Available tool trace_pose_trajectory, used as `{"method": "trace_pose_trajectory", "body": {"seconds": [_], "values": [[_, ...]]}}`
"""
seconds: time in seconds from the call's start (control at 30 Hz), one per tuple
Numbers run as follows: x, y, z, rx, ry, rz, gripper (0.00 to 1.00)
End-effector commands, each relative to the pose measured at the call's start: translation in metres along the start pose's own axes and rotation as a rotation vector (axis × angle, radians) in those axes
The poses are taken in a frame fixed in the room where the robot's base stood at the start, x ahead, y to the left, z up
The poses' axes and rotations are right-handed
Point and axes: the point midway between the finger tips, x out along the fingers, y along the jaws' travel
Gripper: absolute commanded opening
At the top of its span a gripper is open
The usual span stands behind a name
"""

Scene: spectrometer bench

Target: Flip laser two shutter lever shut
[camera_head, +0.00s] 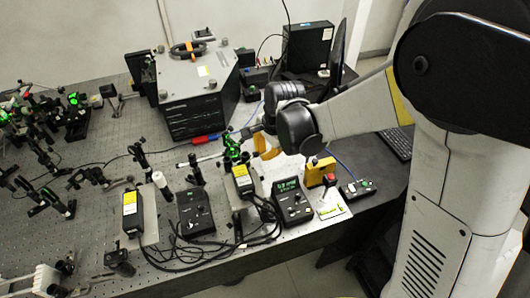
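Two black laser boxes with yellow labels stand on the bench, a left one (132,212) and a right one (243,182). I cannot tell which is laser two, and no shutter lever can be made out at this size. My gripper (237,143) reaches in from the right, over or just behind the far end of the right box. Its fingers merge with dark, green-lit parts there, so contact and opening are unclear. A black control box (195,212) sits right of the left laser. Another, with a lit green display (289,185), sits right of the right laser.
A large grey instrument (197,95) stands behind my gripper. Green-lit optics (72,105) crowd the left of the perforated bench. Cables (225,245) loop along the front edge. A yellow block (319,171) and a small switch box (357,187) are at right.

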Motion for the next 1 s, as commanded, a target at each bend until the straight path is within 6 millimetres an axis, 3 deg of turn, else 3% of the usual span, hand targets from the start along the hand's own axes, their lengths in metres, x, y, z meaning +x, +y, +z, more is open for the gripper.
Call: {"method": "trace_pose_trajectory", "body": {"seconds": [0.7, 1.0], "values": [[-0.024, -0.021, 0.032, -0.184, 0.568, 0.222, 0.0], [-0.029, -0.022, 0.032, -0.189, 0.599, 0.236, 0.0]]}}
